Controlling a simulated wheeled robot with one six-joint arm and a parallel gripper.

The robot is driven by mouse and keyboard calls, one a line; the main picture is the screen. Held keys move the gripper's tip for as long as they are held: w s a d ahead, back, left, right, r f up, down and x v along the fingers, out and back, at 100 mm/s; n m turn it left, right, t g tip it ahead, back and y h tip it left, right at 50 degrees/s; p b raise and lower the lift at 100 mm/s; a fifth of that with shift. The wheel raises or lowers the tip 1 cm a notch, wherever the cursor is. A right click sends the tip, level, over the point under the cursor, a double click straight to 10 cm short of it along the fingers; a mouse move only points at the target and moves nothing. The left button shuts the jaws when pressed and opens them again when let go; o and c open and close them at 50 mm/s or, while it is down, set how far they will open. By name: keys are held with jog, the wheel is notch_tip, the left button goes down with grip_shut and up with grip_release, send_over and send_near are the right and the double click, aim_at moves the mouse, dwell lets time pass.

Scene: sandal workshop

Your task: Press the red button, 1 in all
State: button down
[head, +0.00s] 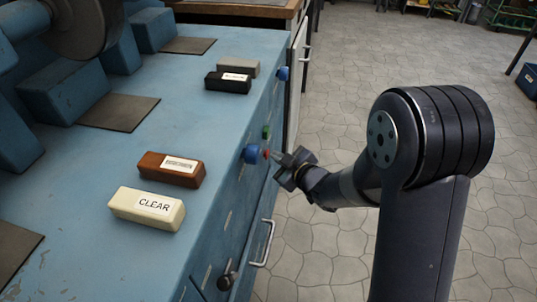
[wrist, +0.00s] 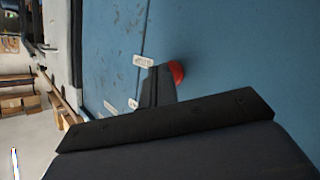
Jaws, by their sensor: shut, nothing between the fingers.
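The red button (head: 266,155) is on the front face of the blue workbench (head: 215,125), just right of a blue knob. In the wrist view the red button (wrist: 178,72) shows as a red dome, partly hidden behind my fingers. My gripper (head: 276,156) is shut and empty, and its tips point at the front face right at the button. In the wrist view my gripper (wrist: 160,72) overlaps the button's left edge. I cannot tell whether the tips touch it.
A blue knob (head: 251,154) and a green button (head: 267,132) sit close to the red button. Another blue knob (head: 283,74) is farther back. Labelled blocks, including a cream one (head: 147,208), lie on the bench top. A drawer handle (head: 265,243) projects below.

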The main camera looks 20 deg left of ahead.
jog(key=shift+a, duration=0.3)
jog(key=shift+d, duration=0.15)
dwell(0.4)
jog(key=shift+d, duration=0.75)
jog(key=shift+w+d+p, duration=0.2)
jog(key=shift+d+p, duration=0.1)
jog(key=shift+d, duration=2.2)
jog(key=shift+a, duration=0.15)
jog(key=shift+w+d+p, duration=0.1)
jog(key=shift+d+p, duration=0.8)
jog(key=shift+d, duration=1.15)
